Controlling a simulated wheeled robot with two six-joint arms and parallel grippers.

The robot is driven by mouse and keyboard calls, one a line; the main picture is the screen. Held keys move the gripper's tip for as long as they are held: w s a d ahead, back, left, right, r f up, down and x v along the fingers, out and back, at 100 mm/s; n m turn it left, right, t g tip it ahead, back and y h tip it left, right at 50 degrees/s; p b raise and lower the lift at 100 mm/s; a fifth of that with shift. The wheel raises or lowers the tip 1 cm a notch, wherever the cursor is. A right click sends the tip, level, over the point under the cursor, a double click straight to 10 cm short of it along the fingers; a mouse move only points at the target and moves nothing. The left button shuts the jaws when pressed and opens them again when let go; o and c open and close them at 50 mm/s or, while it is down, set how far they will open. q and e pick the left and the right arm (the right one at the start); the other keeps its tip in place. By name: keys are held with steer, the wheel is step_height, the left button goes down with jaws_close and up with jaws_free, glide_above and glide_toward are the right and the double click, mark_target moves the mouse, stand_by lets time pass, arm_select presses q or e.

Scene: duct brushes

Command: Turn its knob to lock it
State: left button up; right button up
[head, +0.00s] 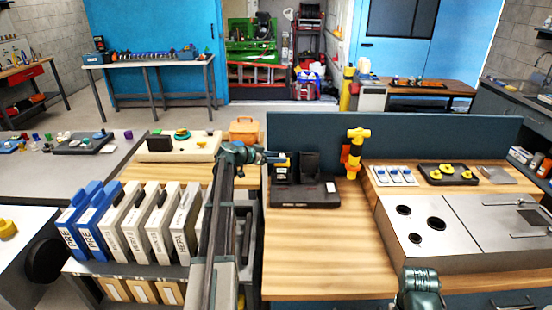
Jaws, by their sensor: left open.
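My left gripper (284,159) is open, pointing right, its tips just in front of the blue-grey panel. It is above and beside a black device (304,194) with an upright back on the wooden bench; I cannot tell whether it touches it. A yellow T-shaped handle on an orange holder (353,158) stands against the panel, to the right of the gripper. Which knob is meant is not clear. My right gripper is not visible; only part of my right arm shows at the bottom.
A black tray (433,178) with yellow knob-like pieces and several small blue-and-white items lie on the right bench. A metal box (455,236) with round holes is in front. Blue and grey binder-like cases (134,236) stand left. The wooden bench front (325,265) is clear.

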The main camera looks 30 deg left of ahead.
arm_select(q)
steer(key=shift+s+d+n+t+y, duration=0.15)
steer(key=shift+d+n+t+y, duration=0.2)
steer(key=shift+n+y, duration=0.35)
steer(key=shift+w+d+n+y, duration=0.1)
steer(key=shift+d+n+y, duration=0.15)
steer(key=shift+n+y, duration=1.05)
steer(key=shift+w+d+n+y, duration=0.1)
steer(key=shift+d+n+y, duration=0.15)
steer(key=shift+n+y, duration=1.05)
steer(key=shift+d+n+y, duration=0.25)
steer(key=shift+n+y, duration=0.65)
steer(key=shift+y, duration=0.7)
steer(key=shift+n+y, duration=0.3)
steer(key=shift+y, duration=0.1)
steer(key=shift+w+d+n+g+y, duration=0.15)
steer(key=shift+d+n+g+y, duration=0.1)
steer(key=shift+n+g+y, duration=0.7)
